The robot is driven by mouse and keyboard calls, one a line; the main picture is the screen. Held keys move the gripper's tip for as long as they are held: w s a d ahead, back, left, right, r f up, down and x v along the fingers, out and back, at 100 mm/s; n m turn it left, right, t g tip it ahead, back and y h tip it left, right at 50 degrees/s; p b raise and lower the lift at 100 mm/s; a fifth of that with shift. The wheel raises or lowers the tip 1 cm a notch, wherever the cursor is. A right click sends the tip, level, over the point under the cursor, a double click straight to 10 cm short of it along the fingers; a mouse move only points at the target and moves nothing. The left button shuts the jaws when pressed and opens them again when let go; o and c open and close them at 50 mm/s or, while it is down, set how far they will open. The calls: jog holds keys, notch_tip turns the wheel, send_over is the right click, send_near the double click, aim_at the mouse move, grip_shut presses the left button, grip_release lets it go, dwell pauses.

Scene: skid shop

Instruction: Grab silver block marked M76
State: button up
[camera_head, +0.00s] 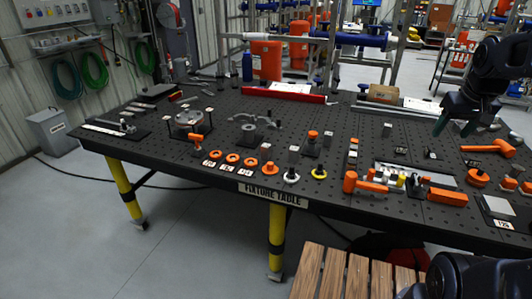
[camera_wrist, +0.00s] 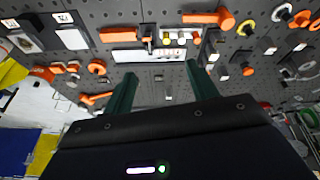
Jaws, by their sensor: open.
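Several small grey metal blocks stand on the dark fixture table (camera_head: 110,150) in the head view: one grey block (camera_head: 387,130) right of centre, another grey block (camera_head: 294,154) nearer the front edge. Their markings are too small to read, so I cannot tell which is M76. My gripper (camera_head: 454,128) hangs above the right part of the table, apart from the objects. In the wrist view my gripper (camera_wrist: 162,76) has its two green fingers spread with nothing between them. The table surface and its tools show beyond the fingertips.
Orange clamps, such as an orange hammer-like clamp (camera_head: 365,185), and an orange block (camera_head: 447,197) crowd the right front. A silver tray (camera_head: 440,177) holds small parts. A red bar (camera_head: 283,93) lies at the back. A wooden slatted surface (camera_head: 335,275) stands before the table.

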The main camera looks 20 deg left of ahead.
jog(key=w+a+n+g, duration=0.1)
jog(key=w+a+n, duration=0.3)
jog(key=w+a, duration=0.8)
jog(key=n+g, duration=0.3)
jog(key=n, duration=0.7)
send_over(267, 145)
notch_tip(267, 145, down, 20)
jog(key=shift+s+r, duration=0.1)
jog(key=shift+s, duration=0.05)
jog(key=shift+a+f+n, duration=0.15)
jog(key=shift+f+n, duration=0.15)
notch_tip(267, 145, down, 10)
jog(key=shift+f, duration=0.25)
jog(key=c, duration=1.2)
jog(key=shift+r, duration=0.15)
